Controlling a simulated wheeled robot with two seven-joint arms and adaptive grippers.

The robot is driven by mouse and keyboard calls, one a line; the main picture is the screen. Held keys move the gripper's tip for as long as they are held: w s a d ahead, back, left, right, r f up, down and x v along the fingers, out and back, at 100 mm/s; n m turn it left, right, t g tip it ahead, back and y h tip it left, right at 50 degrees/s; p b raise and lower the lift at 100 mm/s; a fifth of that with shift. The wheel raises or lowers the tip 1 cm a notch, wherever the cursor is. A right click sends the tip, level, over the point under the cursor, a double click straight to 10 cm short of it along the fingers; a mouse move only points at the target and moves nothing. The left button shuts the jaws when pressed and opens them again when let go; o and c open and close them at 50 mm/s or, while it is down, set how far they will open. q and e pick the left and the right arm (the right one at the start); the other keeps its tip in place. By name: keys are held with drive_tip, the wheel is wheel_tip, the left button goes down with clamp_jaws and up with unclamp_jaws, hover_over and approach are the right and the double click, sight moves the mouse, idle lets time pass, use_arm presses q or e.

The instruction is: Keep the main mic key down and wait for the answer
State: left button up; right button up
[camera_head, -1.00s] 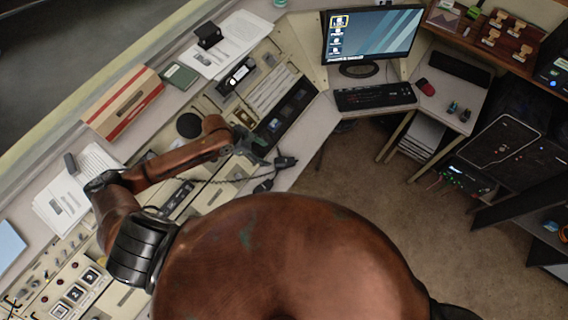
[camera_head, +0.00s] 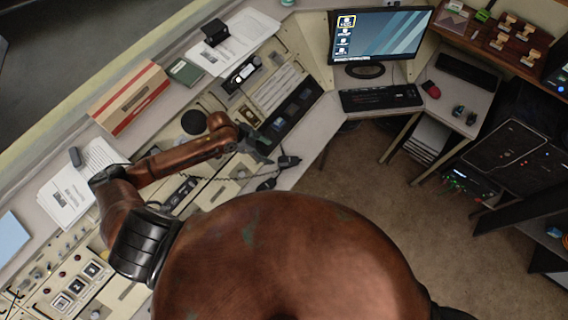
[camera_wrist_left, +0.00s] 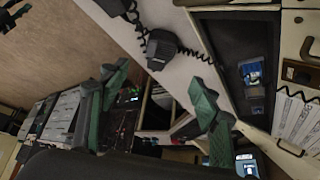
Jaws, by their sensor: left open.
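A black hand microphone (camera_head: 287,161) with a coiled cord lies at the front edge of the console, and a second one (camera_head: 266,184) lies nearer to me. In the left wrist view, one microphone (camera_wrist_left: 161,48) lies on the pale surface beyond the fingers; another (camera_wrist_left: 114,6) is cut off at the top. I cannot tell which control is the main mic key. My left gripper (camera_head: 265,148) is over the console's front part, close to the first microphone. Its green fingers (camera_wrist_left: 158,78) are spread with nothing between them. I see no contact. My right gripper is out of view.
A monitor (camera_head: 380,36) and keyboard (camera_head: 381,97) stand at the back corner. A red-and-cream box (camera_head: 130,97) and loose papers (camera_head: 240,40) lie along the console's far ledge. A dark rack (camera_head: 515,150) stands at the right. The carpet between is clear.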

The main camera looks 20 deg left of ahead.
use_arm(q)
drive_tip(key=shift+c, duration=0.7)
clamp_jaws()
